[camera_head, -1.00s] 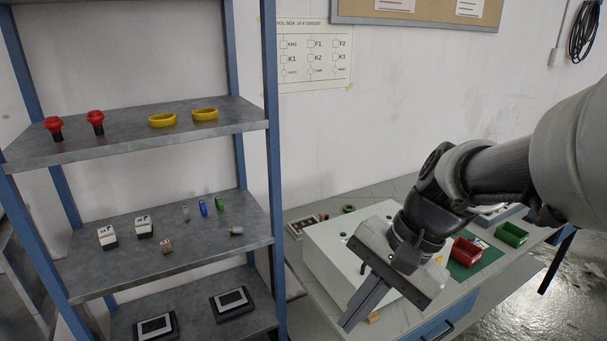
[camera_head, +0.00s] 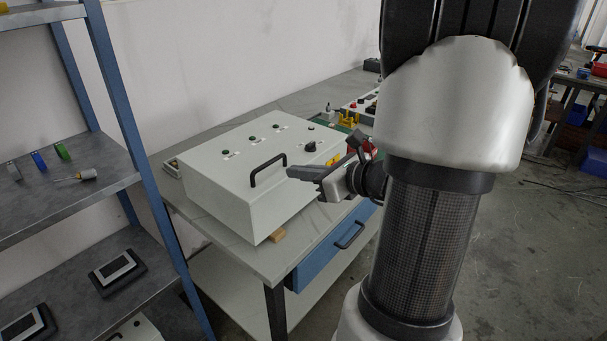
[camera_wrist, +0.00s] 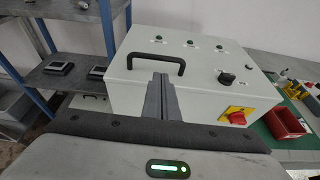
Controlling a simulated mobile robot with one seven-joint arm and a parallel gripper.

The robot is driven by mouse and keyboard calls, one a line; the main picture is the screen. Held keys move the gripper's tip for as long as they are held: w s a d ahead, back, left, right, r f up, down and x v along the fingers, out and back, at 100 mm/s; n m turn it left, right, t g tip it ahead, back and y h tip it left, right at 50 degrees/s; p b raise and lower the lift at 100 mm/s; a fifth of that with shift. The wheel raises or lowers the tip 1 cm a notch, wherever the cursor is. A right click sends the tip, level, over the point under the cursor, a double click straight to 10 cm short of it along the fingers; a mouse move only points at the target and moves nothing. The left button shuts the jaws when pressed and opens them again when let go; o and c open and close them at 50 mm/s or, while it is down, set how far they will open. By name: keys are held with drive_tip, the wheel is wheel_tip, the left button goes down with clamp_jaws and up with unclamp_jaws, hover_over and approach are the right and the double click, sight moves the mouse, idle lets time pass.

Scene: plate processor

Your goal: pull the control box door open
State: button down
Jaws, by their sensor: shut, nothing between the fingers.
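The white control box (camera_head: 222,189) sits on the workbench, its door (camera_head: 230,160) on the sloping upper face and lying shut. A black bar handle (camera_head: 268,171) stands out from the door near its front edge; it also shows in the wrist view (camera_wrist: 155,63). My gripper (camera_head: 291,173) is shut and empty, just right of the handle in the head view. My wrist hides part of the box's right side in the head view.
A red-and-yellow switch (camera_wrist: 236,116) and a black knob (camera_wrist: 226,78) sit on the box. A blue-posted shelf (camera_head: 125,110) stands at the left. A red bin (camera_wrist: 285,125) is right of the box.

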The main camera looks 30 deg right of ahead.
drive_tip(key=x, duration=0.5)
drive_tip(key=shift+w+b, duration=0.15)
drive_tip(key=shift+b, duration=0.15)
drive_tip(key=shift+r, duration=0.1)
